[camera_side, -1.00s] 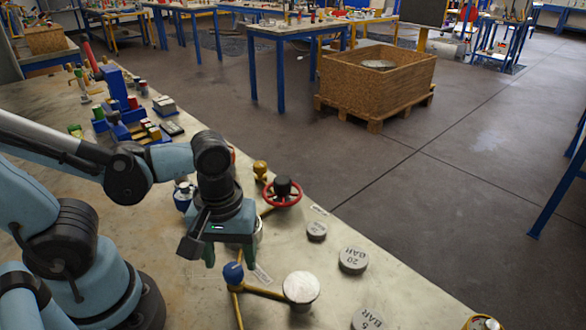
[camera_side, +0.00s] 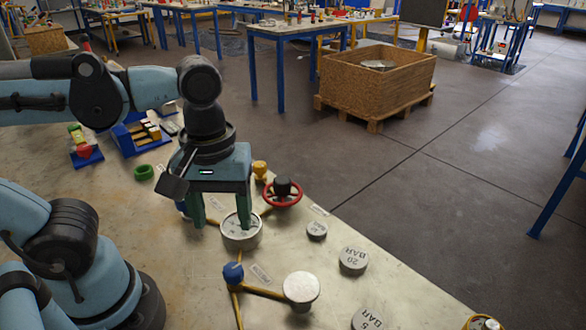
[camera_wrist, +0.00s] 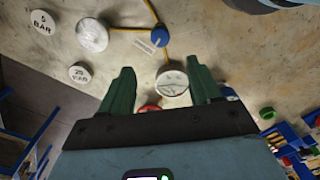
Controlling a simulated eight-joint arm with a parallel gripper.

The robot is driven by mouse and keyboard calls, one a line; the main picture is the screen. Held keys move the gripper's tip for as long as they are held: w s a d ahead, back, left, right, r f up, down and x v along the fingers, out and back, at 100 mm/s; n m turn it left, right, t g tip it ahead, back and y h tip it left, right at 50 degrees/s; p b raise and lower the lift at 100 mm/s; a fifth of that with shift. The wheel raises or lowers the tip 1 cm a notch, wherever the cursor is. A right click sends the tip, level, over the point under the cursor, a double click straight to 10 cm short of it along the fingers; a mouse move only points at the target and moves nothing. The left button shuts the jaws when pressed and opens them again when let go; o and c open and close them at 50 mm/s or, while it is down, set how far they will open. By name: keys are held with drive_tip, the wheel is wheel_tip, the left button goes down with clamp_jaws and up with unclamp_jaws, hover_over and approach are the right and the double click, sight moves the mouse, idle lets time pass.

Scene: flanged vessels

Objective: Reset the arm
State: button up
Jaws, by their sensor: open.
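My gripper (camera_side: 220,212) is open, with its two green fingers apart and nothing between them. In the side view it points down above the table, over and slightly left of a round grey-white flanged vessel (camera_side: 241,232). In the wrist view my gripper (camera_wrist: 160,92) shows both fingers spread, and the round vessel (camera_wrist: 172,82) appears beyond the gap between them. The exact height of the fingertips over the vessel is hard to tell.
A red handwheel (camera_side: 283,193), a blue knob (camera_side: 233,272) on yellow pipes and a white-topped vessel (camera_side: 301,287) stand nearby. Grey weights (camera_side: 353,260) lie at the right. A green ring (camera_side: 144,172) and blue holders (camera_side: 135,137) are at the left.

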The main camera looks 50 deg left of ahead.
idle(0.3)
drive_tip(key=w+a+f+m+t, duration=0.1)
drive_tip(key=w+a+m+t, duration=0.5)
drive_tip(key=w+m, duration=0.3)
drive_tip(key=shift+w+a+f+t, duration=0.2)
drive_tip(key=shift+a+f+t, duration=0.1)
drive_tip(key=shift+t, duration=0.2)
idle(0.4)
